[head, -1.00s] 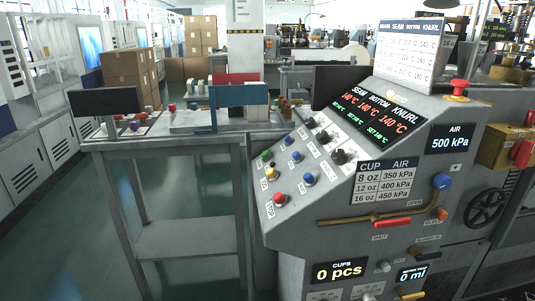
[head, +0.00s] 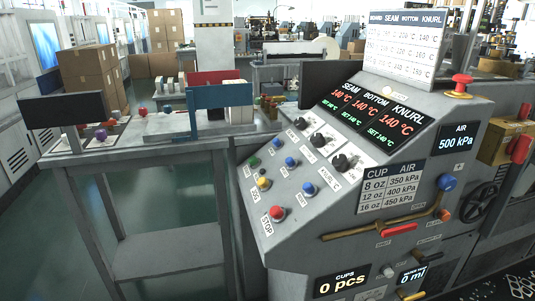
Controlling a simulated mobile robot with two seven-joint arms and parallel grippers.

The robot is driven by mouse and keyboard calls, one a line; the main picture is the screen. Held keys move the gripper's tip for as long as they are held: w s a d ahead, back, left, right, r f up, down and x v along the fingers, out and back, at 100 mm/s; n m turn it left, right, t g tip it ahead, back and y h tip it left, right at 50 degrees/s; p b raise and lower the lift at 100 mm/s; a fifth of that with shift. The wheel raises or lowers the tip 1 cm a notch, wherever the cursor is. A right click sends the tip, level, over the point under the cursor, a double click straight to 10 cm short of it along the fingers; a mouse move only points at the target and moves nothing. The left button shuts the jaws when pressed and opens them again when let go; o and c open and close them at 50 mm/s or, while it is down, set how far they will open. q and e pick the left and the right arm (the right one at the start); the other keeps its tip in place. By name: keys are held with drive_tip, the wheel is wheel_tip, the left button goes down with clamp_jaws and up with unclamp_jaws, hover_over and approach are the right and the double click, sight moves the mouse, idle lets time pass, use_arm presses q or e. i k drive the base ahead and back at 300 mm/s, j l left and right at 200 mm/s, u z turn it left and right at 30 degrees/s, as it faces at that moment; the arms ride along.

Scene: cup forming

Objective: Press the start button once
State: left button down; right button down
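The grey control console (head: 300,235) stands at the centre right with a sloped button panel. A green button (head: 254,161) sits at the panel's left edge; the small label by it is too small to read. A yellow button (head: 263,183) is below it, and a red button (head: 277,213) marked STOP is lower still. Blue buttons (head: 291,161) and black knobs (head: 318,140) are to their right. Neither of my grippers shows in the head view, and nothing covers the buttons.
A red mushroom button (head: 462,83) stands on the console's top right. The temperature display (head: 375,118) reads 140 °C, the air display (head: 460,139) 500 kPa and the cup counter (head: 342,284) 0 pcs. A grey table (head: 145,158) stands to the left. Green floor (head: 160,205) shows beneath it.

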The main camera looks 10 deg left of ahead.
sight(252, 160)
drive_tip(key=i+j+z, duration=0.1)
drive_tip(key=j, duration=0.2)
drive_tip(key=i+j+z, duration=0.1)
drive_tip(key=j, duration=0.2)
drive_tip(key=i+j+z, duration=0.1)
drive_tip(key=j, duration=0.2)
drive_tip(key=i+j, duration=0.15)
drive_tip(key=j, duration=0.25)
drive_tip(key=i+j, duration=0.1)
drive_tip(key=j, duration=0.3)
drive_tip(key=i+j, duration=0.15)
drive_tip(key=j, duration=0.25)
drive_tip(key=i+j+z, duration=0.1)
drive_tip(key=j, duration=0.25)
drive_tip(key=i+j, duration=0.1)
drive_tip(key=j, duration=0.3)
